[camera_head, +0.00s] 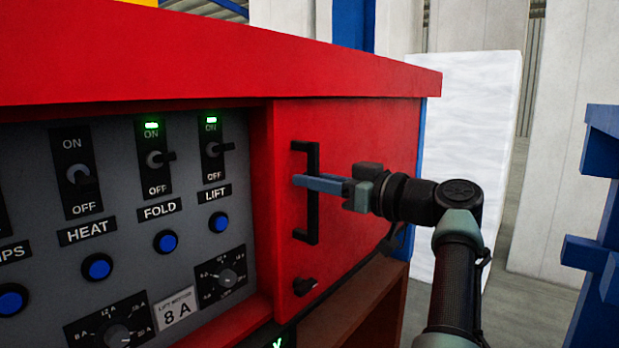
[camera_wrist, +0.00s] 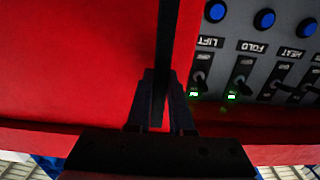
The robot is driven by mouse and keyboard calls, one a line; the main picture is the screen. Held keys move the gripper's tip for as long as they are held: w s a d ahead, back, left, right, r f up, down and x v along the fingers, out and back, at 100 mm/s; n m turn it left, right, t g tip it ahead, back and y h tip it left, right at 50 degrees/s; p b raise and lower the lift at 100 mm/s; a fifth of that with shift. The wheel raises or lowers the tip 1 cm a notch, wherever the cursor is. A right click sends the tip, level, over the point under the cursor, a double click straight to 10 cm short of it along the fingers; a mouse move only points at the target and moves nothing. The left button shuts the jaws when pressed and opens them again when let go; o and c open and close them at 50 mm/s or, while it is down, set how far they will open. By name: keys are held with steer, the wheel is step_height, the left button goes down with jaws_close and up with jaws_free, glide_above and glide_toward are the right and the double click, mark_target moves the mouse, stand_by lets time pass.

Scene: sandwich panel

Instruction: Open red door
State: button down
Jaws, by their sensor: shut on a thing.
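The red door (camera_head: 345,140) is the flat red panel right of the control panel, and it also fills the left of the wrist view (camera_wrist: 70,70). A black vertical bar handle (camera_head: 313,215) is fixed near its left edge. My gripper (camera_head: 305,183) reaches in from the right and its blue-grey fingers are shut on the handle at about mid-height. In the wrist view the handle (camera_wrist: 170,40) runs down between the two fingers (camera_wrist: 161,100). The fingers partly hide the handle's middle.
A grey control panel (camera_head: 105,215) with switches, blue buttons and dials lies left of the door. A red top ledge (camera_head: 200,55) overhangs both. A brown open shelf (camera_head: 350,310) is below. A blue structure (camera_head: 600,220) stands at the far right, with open floor (camera_head: 530,290) before it.

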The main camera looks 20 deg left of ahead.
steer(key=shift+r, duration=0.1)
steer(key=c, duration=0.8)
jaws_free()
steer(key=b+v, duration=0.7)
steer(key=v, duration=0.6)
